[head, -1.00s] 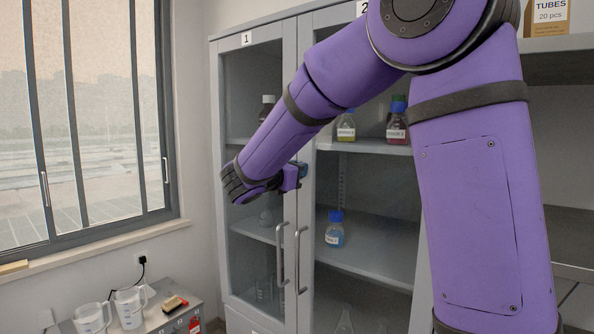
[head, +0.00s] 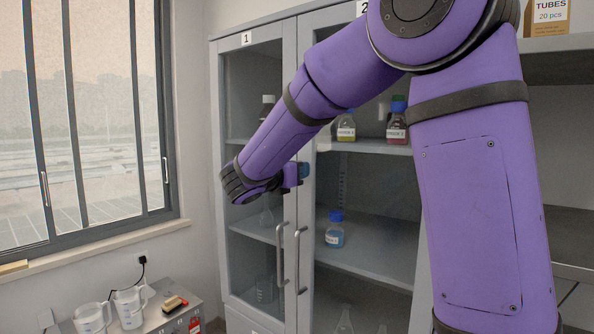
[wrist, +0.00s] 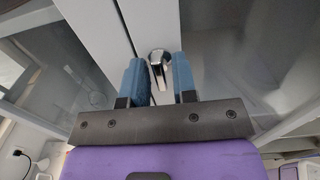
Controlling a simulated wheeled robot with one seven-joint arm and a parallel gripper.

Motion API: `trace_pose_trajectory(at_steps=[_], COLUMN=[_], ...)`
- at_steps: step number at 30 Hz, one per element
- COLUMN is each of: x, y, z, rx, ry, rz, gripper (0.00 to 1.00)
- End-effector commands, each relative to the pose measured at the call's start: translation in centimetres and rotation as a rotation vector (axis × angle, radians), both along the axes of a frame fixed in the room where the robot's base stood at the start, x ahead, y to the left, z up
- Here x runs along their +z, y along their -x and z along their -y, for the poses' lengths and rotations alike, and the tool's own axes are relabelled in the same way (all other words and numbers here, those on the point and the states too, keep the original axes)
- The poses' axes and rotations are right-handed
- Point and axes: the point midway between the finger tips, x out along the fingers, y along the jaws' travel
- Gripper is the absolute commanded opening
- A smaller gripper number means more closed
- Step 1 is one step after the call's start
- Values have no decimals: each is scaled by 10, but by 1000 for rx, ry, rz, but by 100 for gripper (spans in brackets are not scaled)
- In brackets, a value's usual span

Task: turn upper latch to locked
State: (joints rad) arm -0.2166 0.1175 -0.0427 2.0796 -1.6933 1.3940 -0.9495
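The upper latch (wrist: 157,60) is a small chrome turn handle on the pale frame where the two cabinet doors meet. It shows in the wrist view between the fingertips of my gripper (wrist: 159,70). The two blue fingers stand apart, one on each side of the latch, with visible gaps, so the gripper looks open. Whether a finger touches the latch is not clear. In the head view my gripper (head: 303,171) is at the seam between the doors, above the long handles, and the latch is hidden behind it.
The glass-fronted cabinet (head: 305,60) holds several bottles, including a blue-capped bottle (head: 335,230). Two vertical door handles (head: 281,255) hang below my gripper. Measuring jugs (head: 130,307) stand on a grey surface at lower left. A window (head: 90,120) is at left.

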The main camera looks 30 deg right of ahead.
Motion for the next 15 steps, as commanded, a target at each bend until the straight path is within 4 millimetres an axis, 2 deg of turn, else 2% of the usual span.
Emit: trace_pose_trajectory(at_steps=[2, 10, 15], x=[0, 0, 0], y=[0, 0, 5], z=[0, -1, -13], rx=[0, 0, 3], ry=[0, 0, 0], rz=[0, 1, 1], gripper=[40, 40, 40])
